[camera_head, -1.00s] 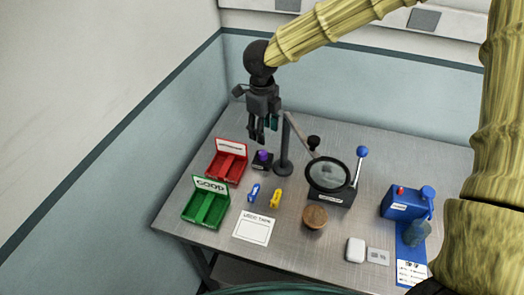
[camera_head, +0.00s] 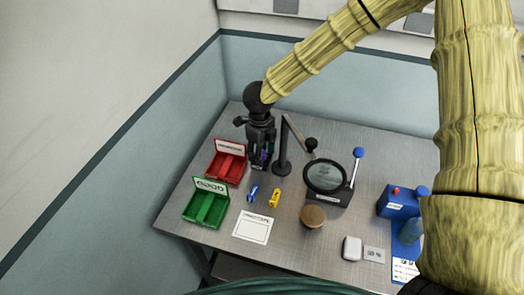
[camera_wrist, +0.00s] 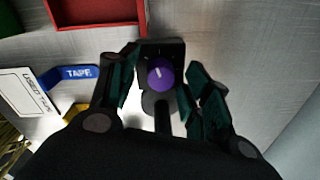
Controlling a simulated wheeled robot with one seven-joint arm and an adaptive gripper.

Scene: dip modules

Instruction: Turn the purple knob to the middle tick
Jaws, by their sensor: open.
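The purple knob (camera_wrist: 160,75) sits on a small black box (camera_wrist: 172,48) and shows between my fingers in the wrist view. A white pointer line on the knob points up and slightly left in that view. Tick marks on the box are too small to read. My gripper (camera_wrist: 160,92) is open, with one finger on each side of the knob, and I cannot tell whether either touches it. In the head view my gripper (camera_head: 260,160) is right over the box and hides most of the knob.
A red tray (camera_head: 226,168) and a green tray (camera_head: 204,208) stand left of the knob. Blue tape (camera_head: 252,193) and yellow tape (camera_head: 275,198) lie in front.

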